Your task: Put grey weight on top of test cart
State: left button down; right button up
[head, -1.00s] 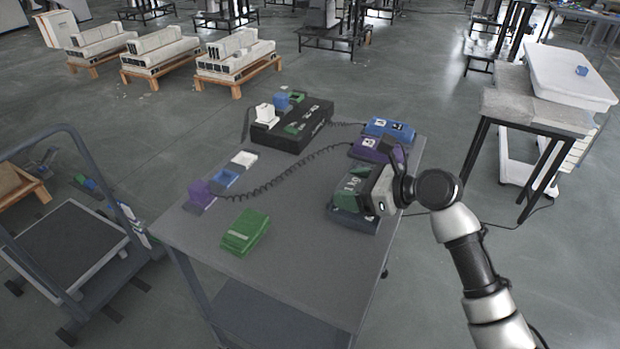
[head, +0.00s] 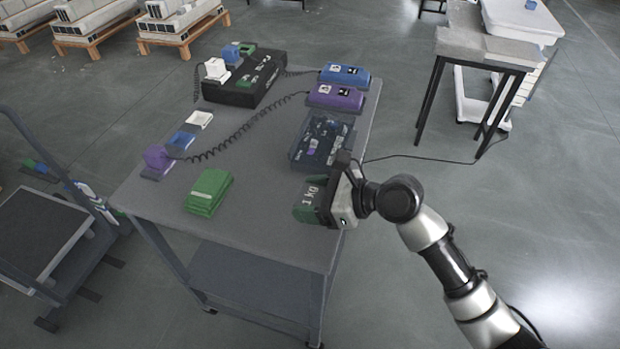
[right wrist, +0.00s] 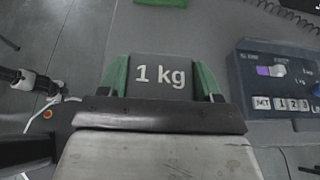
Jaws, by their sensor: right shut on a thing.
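The grey weight (head: 311,195), marked "1 kg", is between the green fingers of my right gripper (head: 316,205). The right wrist view shows the weight (right wrist: 162,77) close up, with a green finger on each side. My right gripper is shut on it. In the head view, the weight shows over the right front part of the grey cart (head: 262,205), in front of a dark blue device. I cannot tell whether it touches the cart top. My left gripper is not in view.
On the cart are the dark blue device (head: 321,142), a purple device (head: 335,98), a blue device (head: 344,75), a black box (head: 243,80) with a coiled cable, and a green block (head: 209,191). A platform trolley (head: 35,235) stands left.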

jog(key=shift+f+b, duration=0.45)
jog(key=shift+f, duration=1.4)
jog(key=shift+f, duration=0.1)
jog(key=o, duration=1.6)
jog(key=shift+f, duration=0.15)
jog(key=v, duration=1.2)
jog(key=shift+p, duration=0.3)
